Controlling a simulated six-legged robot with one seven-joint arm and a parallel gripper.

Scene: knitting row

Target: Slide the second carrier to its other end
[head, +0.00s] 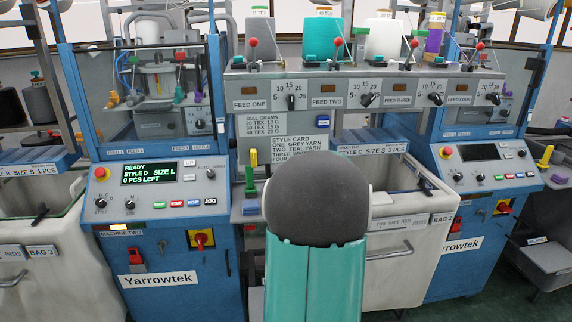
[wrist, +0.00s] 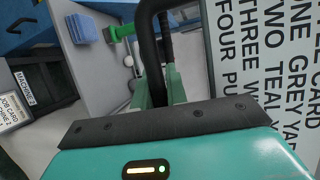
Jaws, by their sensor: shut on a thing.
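My gripper (wrist: 162,98) points at the machine bed in the wrist view, with dark curved fingers. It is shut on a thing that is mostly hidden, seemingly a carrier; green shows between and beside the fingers. Another green piece (wrist: 120,32) stands just beyond the fingers. In the head view, a yellow handle (head: 253,157) and a green handle (head: 249,180) stand at the left end of the bed, just left of my arm. My arm hides the gripper and most of the bed there. I cannot tell the carrier's position along its rail.
The feed panel (head: 375,90) with knobs and red-balled levers runs above. A style card (head: 285,128) hangs close to my gripper; it also shows in the wrist view (wrist: 262,50). Blue control consoles (head: 160,180) stand left and right (head: 490,165). A pale bin (head: 415,225) is below right.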

